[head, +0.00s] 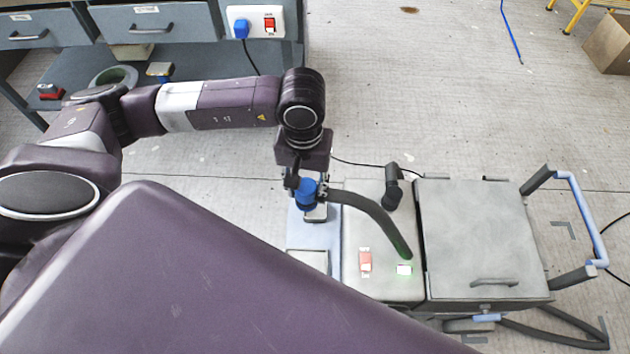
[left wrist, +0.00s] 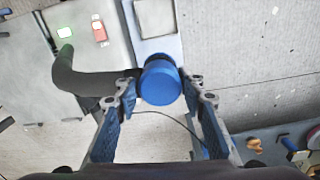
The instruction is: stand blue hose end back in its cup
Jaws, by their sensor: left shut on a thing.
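My left gripper (head: 307,190) is shut on the blue hose end (head: 306,196), above the light blue ledge (head: 299,234) on the machine's left side. In the left wrist view the blue end (left wrist: 160,84) sits between the two fingers. The dark hose (head: 375,213) runs from it in a curve to the machine's grey top, near a green-lit switch (head: 404,269). A small grey piece (head: 316,213) shows just below the blue end; I cannot tell whether it is the cup or touches the end. My right gripper is not in view.
The machine has a grey lid (head: 480,240), a short black elbow pipe (head: 394,184), a red switch (head: 365,260) and a blue push handle (head: 582,215). A grey tray (head: 312,261) is on the ledge. A drawer bench (head: 150,20) stands at the back left; open floor lies behind the machine.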

